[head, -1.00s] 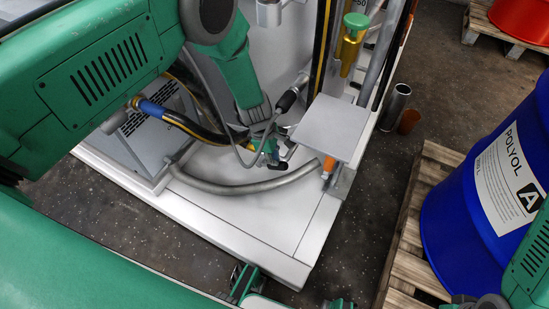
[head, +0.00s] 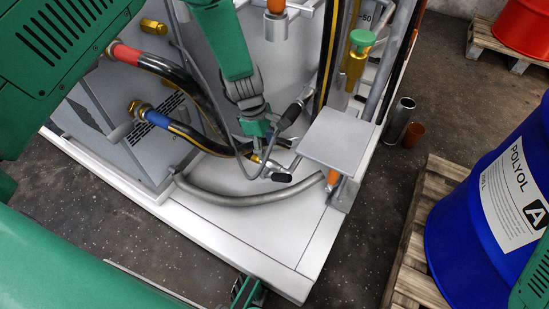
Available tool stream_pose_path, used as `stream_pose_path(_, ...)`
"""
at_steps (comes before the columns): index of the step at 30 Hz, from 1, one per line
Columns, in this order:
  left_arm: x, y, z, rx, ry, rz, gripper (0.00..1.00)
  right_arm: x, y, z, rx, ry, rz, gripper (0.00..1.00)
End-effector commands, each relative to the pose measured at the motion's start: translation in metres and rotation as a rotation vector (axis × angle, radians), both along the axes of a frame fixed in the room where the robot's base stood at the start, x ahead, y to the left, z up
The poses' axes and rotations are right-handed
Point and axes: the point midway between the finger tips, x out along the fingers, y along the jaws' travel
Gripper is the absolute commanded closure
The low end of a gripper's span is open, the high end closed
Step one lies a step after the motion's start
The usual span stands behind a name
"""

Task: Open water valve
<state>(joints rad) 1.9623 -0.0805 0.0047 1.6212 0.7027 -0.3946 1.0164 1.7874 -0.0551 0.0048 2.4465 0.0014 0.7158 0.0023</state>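My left arm comes down from the top, and my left gripper (head: 256,130) points down among the hoses, just above a small pipe fitting. Its fingertips are small and partly hidden, so I cannot tell whether they are open or whether they touch anything. A black-ended lever (head: 282,178) sticks out to the right just below it. A second black grip (head: 290,115) on a thin metal rod is beside it on the right. I cannot tell which of these is the water valve's handle. A green and black part of mine (head: 246,292) shows at the bottom edge; the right gripper's fingers are not clearly seen.
Hoses with red (head: 127,53) and blue (head: 153,113) ends run close to the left gripper. A grey plate (head: 336,139) stands to its right, and a bent grey pipe (head: 235,200) lies below. A blue drum (head: 465,235) stands on a wooden pallet (head: 408,262) at right.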

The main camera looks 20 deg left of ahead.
Motion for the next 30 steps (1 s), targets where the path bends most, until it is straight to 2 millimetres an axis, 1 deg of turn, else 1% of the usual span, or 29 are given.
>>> stream_pose_path(2, -0.021, 0.011, -0.013, 0.043, 0.004, -0.068, 0.54, 0.0, 0.0, 0.0, 0.0, 0.0, 0.0, 0.6)
stream_pose_path(5, -0.061, 0.033, -0.036, 0.131, -0.003, -0.245, 0.54, 0.0, 0.0, 0.0, 0.0, 0.0, 0.0, 0.6)
stream_pose_path(6, -0.081, 0.043, -0.044, 0.168, -0.006, -0.339, 0.54, 0.0, 0.0, 0.0, 0.0, 0.001, 0.0, 0.6)
stream_pose_path(8, -0.111, 0.057, -0.055, 0.217, -0.012, -0.494, 0.54, 0.002, 0.0, -0.001, 0.0, 0.003, 0.0, 0.6)
stream_pose_path(9, -0.13, 0.065, -0.06, 0.242, -0.017, -0.595, 0.54, 0.002, 0.0, -0.001, 0.0, 0.002, 0.0, 0.6)
stream_pose_path(12, -0.17, 0.077, -0.066, 0.278, -0.035, -0.821, 0.54, 0.002, 0.0, 0.0, 0.0, 0.002, 0.0, 0.6)
stream_pose_path(14, -0.191, 0.081, -0.067, 0.289, -0.048, -0.934, 0.54, 0.002, 0.0, 0.0, 0.0, 0.002, 0.0, 0.6)
stream_pose_path(15, -0.204, 0.083, -0.067, 0.292, -0.055, -1.0, 0.54, 0.002, 0.0, 0.0, 0.0, 0.003, 0.0, 0.6)
stream_pose_path(19, -0.24, 0.084, -0.064, 0.301, -0.081, -1.148, 0.54, 0.002, 0.0, 0.003, 0.0, 0.003, 0.0, 0.6)
stream_pose_path(21, -0.257, 0.086, -0.06, 0.318, -0.083, -1.141, 0.54, 0.002, 0.0, 0.006, 0.0, 0.003, 0.0, 0.6)
stream_pose_path(22, -0.259, 0.087, -0.059, 0.334, -0.076, -1.094, 0.54, 0.002, 0.0, 0.008, 0.0, 0.003, 0.0, 0.6)
stream_pose_path(26, -0.256, 0.093, -0.06, 0.384, -0.035, -0.853, 0.54, 0.002, 0.0, 0.013, 0.0, 0.003, 0.0, 0.6)
stream_pose_path(29, -0.252, 0.095, -0.062, 0.411, 0.009, -0.628, 0.54, 0.002, 0.0, 0.017, 0.0, 0.003, 0.0, 0.6)
stream_pose_path(30, -0.25, 0.095, -0.063, 0.418, 0.028, -0.524, 0.54, 0.002, 0.0, 0.019, 0.0, 0.003, 0.0, 0.6)
